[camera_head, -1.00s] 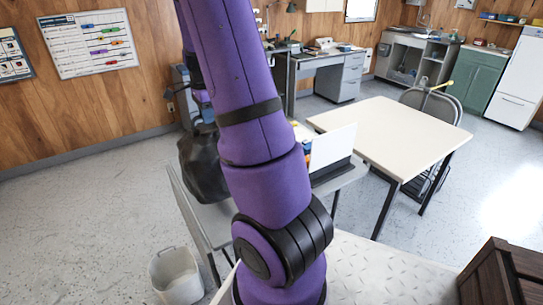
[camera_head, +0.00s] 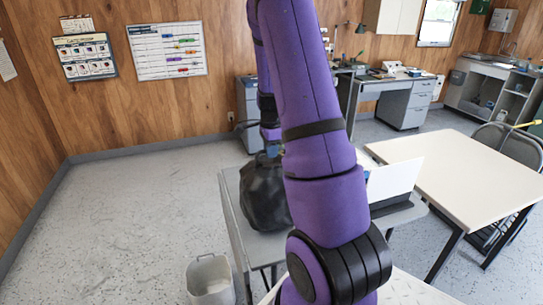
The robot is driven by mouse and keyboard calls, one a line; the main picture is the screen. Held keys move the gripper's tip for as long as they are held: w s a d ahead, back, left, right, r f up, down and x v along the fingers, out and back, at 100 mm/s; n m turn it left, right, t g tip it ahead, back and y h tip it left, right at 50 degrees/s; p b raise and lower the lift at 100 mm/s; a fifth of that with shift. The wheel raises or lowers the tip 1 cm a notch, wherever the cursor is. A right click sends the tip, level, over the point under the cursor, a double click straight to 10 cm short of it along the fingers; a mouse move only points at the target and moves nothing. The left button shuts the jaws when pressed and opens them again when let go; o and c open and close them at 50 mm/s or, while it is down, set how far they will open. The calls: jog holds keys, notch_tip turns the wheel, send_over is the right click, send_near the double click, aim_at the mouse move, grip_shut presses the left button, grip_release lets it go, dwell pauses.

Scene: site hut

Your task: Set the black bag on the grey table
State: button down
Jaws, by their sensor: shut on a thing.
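The black bag (camera_head: 264,198) is a dark, lumpy sack left of my purple arm. It hangs upright from my gripper (camera_head: 270,152), which is shut on its top; the fingertips are mostly hidden behind the arm and the bag. The grey table (camera_head: 234,212) is low, with a light grey top. The bag appears over its left part. I cannot tell whether the bag's base touches the top. My arm hides the middle of the table.
A white panel with a dark base (camera_head: 395,183) stands on the grey table's right part. A cream table (camera_head: 465,185) is to the right, with a grey chair (camera_head: 505,140) behind it. A pale bin (camera_head: 210,282) stands on the floor at front. The left floor is clear.

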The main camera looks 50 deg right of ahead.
jog(key=shift+f, duration=1.05)
jog(key=c, duration=1.2)
grip_release()
jog(key=shift+o, duration=0.2)
